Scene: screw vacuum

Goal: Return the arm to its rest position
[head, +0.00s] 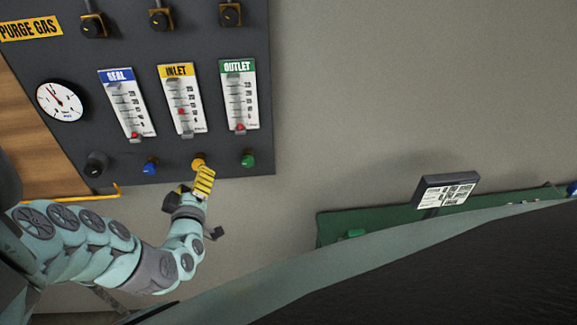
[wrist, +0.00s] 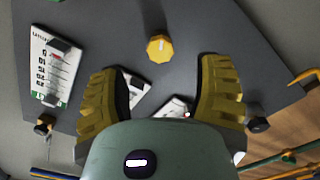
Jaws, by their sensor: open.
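My arm (head: 90,240) reaches in from the lower left of the head view. My gripper (head: 203,181) is up near the lower edge of the dark purge gas panel (head: 225,160), just below the yellow knob (head: 198,160) under the INLET gauge. In the wrist view, my gripper (wrist: 162,72) shows two ribbed yellow fingers spread apart with nothing held between them. A yellow knob (wrist: 160,48) lies beyond the fingertips, roughly midway between them, with no visible contact. The fingers overlap each other in the head view.
The panel carries the SEAL (head: 126,105), INLET (head: 182,100) and OUTLET (head: 239,95) gauges, a round dial (head: 60,100), a blue knob (head: 150,167) and a green knob (head: 248,160). A yellow pipe (head: 80,199) runs below left. A small display (head: 446,191) stands at right. Bare wall lies between.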

